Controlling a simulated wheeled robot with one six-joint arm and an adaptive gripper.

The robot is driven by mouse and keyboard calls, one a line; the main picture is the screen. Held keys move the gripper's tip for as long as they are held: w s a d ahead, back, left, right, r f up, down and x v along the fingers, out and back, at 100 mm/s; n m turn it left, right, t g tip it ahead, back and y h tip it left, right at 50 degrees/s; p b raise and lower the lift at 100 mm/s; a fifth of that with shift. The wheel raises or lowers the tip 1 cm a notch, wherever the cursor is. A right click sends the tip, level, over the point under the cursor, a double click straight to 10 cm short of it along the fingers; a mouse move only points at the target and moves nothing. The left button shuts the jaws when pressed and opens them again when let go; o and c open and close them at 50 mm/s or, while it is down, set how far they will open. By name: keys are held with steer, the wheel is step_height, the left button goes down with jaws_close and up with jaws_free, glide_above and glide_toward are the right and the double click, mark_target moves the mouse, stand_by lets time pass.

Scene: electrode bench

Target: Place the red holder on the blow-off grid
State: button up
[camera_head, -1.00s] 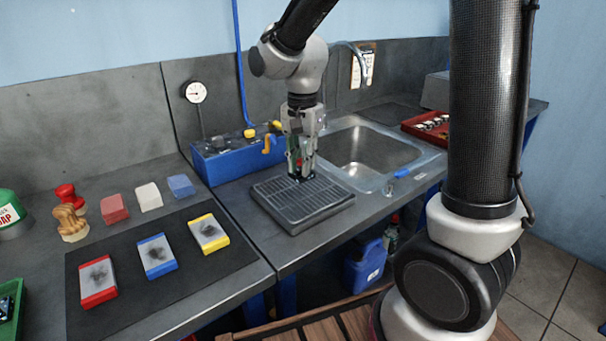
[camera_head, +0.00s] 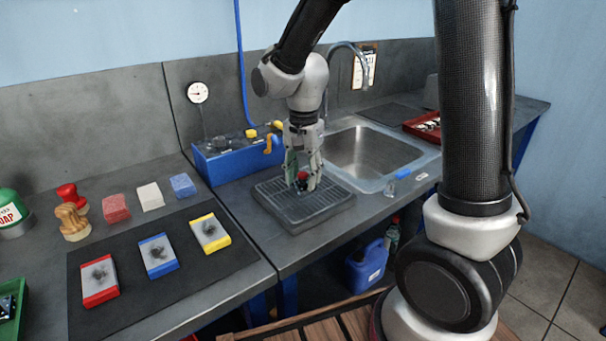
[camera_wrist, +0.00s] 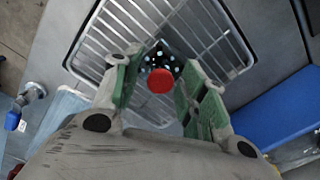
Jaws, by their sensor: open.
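The red holder (camera_head: 302,176) is a small piece with a round red knob on top; it stands on the blow-off grid (camera_head: 327,208), a dark slatted tray in front of the sink. In the wrist view the red knob (camera_wrist: 160,81) shows from above, with a dark base and small pale dots behind it, over the metal bars of the grid (camera_wrist: 215,40). My gripper (camera_head: 302,186) is open, with its green-padded fingers on either side of the holder. A gap shows between the knob and each finger in the wrist view. The holder's underside is hidden.
A blue box (camera_head: 237,157) with yellow fittings stands behind left of the grid. The sink (camera_head: 372,157) and faucet (camera_head: 345,50) are behind right. A dark mat (camera_head: 185,290) with red-, blue- and yellow-edged plates lies left. A red tray (camera_head: 424,128) is at far right.

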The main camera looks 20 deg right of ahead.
mark_target(304, 174)
step_height(304, 174, up, 12)
steer(key=s+d+r+n+t, duration=0.1)
steer(key=s+d+n+t, duration=0.1)
steer(key=s+d+n, duration=0.2)
steer(key=s+d+r+n+t, duration=0.1)
steer(key=s+d+n, duration=0.4)
steer(key=s+d, duration=0.5)
steer(key=s+t, duration=0.1)
steer(key=s, duration=0.4)
steer(key=shift+d+r, duration=0.25)
steer(key=shift+d, duration=0.15)
